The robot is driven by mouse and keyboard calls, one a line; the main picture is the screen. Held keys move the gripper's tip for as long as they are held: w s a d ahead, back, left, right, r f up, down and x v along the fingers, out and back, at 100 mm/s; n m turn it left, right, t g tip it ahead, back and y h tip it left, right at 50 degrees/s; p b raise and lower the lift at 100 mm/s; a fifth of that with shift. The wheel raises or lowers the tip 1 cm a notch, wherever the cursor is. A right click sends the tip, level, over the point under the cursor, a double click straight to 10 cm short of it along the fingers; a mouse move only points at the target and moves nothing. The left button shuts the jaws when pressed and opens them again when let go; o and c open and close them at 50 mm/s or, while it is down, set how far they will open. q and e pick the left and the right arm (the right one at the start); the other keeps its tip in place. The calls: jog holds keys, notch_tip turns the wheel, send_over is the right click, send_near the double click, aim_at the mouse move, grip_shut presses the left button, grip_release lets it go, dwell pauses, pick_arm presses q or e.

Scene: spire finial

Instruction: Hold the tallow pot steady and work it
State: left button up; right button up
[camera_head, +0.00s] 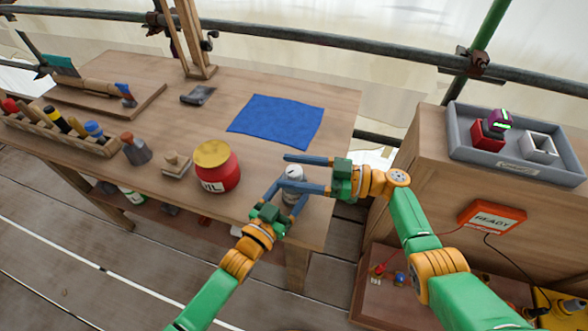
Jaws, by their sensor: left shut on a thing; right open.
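A small grey-white pot with a pale top (293,172), which looks like the tallow pot, stands near the right front corner of the wooden workbench. My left gripper (291,190) is shut on this tallow pot from the front, its blue fingers on either side. My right gripper (282,171) comes in from the right and is open. Its two fingers reach across at the pot's top, one behind it and one in front. Whether they touch the pot I cannot tell. The fingers hide part of the pot's body.
A red jar with a yellow lid (217,167) stands left of the pot. A blue cloth (277,121) lies behind. A wooden block (175,165), a brush (135,149) and a tool rack (58,133) are further left. A grey tray (463,138) sits on the right cabinet.

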jog(key=s+d, duration=0.2)
jog(key=d, duration=1)
jog(key=shift+a, duration=0.1)
